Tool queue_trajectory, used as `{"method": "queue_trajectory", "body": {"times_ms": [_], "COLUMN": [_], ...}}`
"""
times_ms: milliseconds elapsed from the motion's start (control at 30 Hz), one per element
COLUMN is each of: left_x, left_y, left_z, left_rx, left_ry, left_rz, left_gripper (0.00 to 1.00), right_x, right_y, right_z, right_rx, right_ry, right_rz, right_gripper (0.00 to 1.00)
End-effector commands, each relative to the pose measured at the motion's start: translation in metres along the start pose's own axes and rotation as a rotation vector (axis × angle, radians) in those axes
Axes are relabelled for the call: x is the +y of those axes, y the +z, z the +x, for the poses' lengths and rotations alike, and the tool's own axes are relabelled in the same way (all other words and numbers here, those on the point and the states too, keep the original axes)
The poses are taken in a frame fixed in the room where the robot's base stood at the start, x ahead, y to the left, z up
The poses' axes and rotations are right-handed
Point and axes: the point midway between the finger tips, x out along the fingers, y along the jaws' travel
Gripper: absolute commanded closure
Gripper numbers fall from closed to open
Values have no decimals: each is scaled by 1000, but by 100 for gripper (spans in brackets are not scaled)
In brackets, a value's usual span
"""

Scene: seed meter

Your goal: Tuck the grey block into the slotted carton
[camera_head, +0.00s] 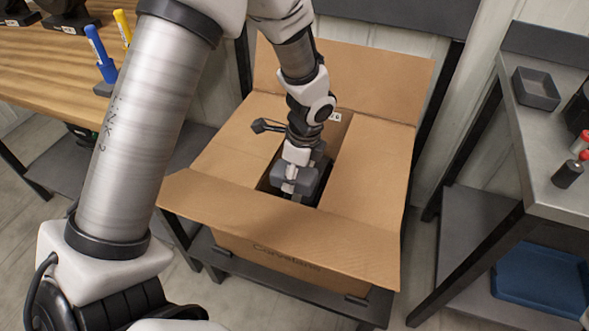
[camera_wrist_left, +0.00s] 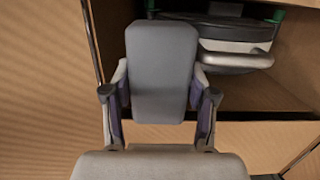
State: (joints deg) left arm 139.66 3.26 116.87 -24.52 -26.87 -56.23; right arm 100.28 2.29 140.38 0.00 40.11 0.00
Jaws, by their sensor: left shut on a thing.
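The slotted carton (camera_head: 368,165) stands open in the middle of the head view, with flaps folded partly over its top and a dark rectangular slot between them. My left gripper (camera_head: 298,186) reaches down at the slot. It is shut on the grey block (camera_head: 311,177), which sits at the slot opening. In the left wrist view the grey block (camera_wrist_left: 162,70) is upright between the two fingers (camera_wrist_left: 160,105), with a carton flap (camera_wrist_left: 40,90) beside it on the left. How deep the block sits is hard to tell. My right gripper is not in view.
Inside the carton, the wrist view shows a grey and black item with green parts (camera_wrist_left: 235,45). A wooden table (camera_head: 50,70) with a blue marker (camera_head: 97,45) is at left. A metal bench (camera_head: 530,130) with a small grey tray (camera_head: 536,90) is at right.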

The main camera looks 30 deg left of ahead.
Motion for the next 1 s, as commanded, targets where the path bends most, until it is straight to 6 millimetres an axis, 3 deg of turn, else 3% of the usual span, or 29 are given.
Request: {"method": "queue_trajectory", "body": {"times_ms": [133,433,467,500,533,1000], "left_x": [0,0,0,-1,-1,-1], "left_y": [-3,-3,-3,-3,-3,-3], "left_z": [18,20,20,20,20,20], "left_rx": [0,0,0,0,0,0], "left_ry": [-1,-1,-1,-1,-1,-1], "left_rz": [-1,-1,-1,-1,-1,-1], "left_gripper": [56,56,32,18,14,14], "right_x": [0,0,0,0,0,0], "right_y": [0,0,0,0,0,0], "right_z": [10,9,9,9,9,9], "right_rx": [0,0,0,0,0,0], "right_ry": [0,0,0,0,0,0], "right_rz": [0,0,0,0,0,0], "right_gripper": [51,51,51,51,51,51]}}
